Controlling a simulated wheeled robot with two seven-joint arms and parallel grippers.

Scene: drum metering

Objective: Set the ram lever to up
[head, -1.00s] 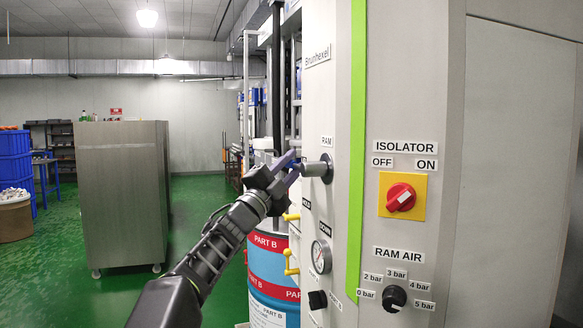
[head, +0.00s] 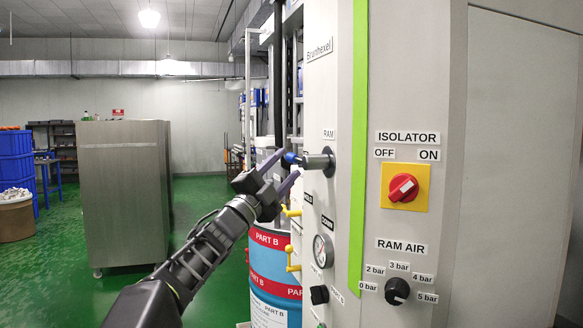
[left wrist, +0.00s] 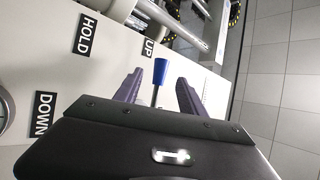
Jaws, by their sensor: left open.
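The ram lever (head: 290,158) has a blue knob and sits on a grey round hub (head: 318,162) under the RAM label on the panel's side face. My left gripper (head: 284,170) is open, with its purple fingers on either side of the knob. In the left wrist view, the blue lever (left wrist: 160,71) stands between the spread fingers, with visible gaps on both sides. The UP label (left wrist: 149,48) lies just beyond the knob there, with HOLD (left wrist: 86,35) and DOWN (left wrist: 43,113) farther left. The lever's base is hidden behind the gripper body. My right gripper is not in view.
Below the lever are a pressure gauge (head: 322,251) and yellow-handled fittings (head: 292,211). A Part B drum (head: 272,270) stands behind my left arm. The panel front carries the red isolator switch (head: 403,187) and ram air knob (head: 397,291).

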